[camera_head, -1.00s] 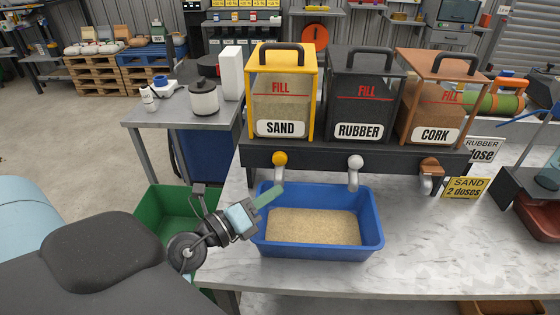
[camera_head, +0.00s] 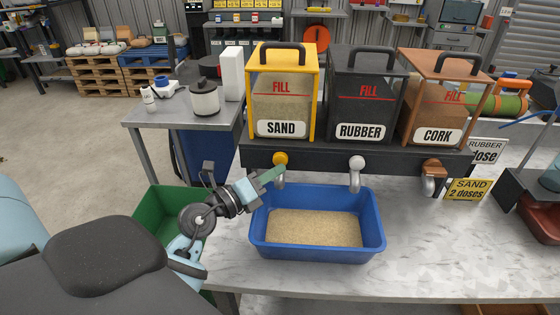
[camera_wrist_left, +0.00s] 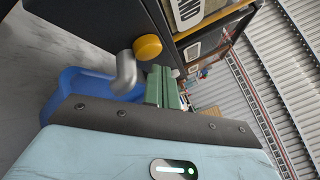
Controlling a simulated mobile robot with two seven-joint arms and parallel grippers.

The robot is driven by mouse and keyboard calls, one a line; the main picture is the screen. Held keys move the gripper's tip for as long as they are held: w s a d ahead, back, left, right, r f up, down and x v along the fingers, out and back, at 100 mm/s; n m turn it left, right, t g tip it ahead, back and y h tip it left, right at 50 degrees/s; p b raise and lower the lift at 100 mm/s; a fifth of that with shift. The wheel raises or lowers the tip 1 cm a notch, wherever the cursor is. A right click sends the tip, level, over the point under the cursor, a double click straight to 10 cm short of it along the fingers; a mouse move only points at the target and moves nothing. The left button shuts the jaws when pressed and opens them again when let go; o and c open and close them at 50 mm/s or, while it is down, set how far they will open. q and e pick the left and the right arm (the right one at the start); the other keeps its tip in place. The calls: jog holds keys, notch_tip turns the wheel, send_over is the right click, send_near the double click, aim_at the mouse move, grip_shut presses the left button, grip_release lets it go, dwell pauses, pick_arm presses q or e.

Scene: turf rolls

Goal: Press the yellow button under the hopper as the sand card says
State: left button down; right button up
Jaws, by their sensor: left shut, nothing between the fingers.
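The yellow button (camera_head: 280,158) is on the dark rail under the yellow sand hopper (camera_head: 282,95), above a grey spout. It also shows in the left wrist view (camera_wrist_left: 148,47), just beyond my fingertips. My left gripper (camera_head: 272,174) is shut and empty, with its green fingers just below and left of the button. I cannot tell whether they touch it. The left wrist view shows the closed fingers (camera_wrist_left: 162,86) beside the spout. The yellow sand card (camera_head: 469,189) reads "SAND 2 doses". The blue tray (camera_head: 318,252) under the spouts holds a layer of sand. My right gripper is not in view.
The rubber hopper (camera_head: 362,95) and cork hopper (camera_head: 438,100) stand to the right, with a grey button (camera_head: 357,162) and a brown one (camera_head: 434,167). A white rubber card (camera_head: 487,150) stands behind the sand card. A green bin (camera_head: 160,215) is at left. The front marble worktop is clear.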

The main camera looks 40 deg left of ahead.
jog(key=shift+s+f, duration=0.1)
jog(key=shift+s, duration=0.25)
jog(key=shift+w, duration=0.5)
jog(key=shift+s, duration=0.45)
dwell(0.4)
pick_arm(q)
jog(key=shift+w+a, duration=0.1)
jog(key=shift+w, duration=0.05)
jog(key=shift+w+a, duration=0.15)
jog(key=shift+w, duration=0.1)
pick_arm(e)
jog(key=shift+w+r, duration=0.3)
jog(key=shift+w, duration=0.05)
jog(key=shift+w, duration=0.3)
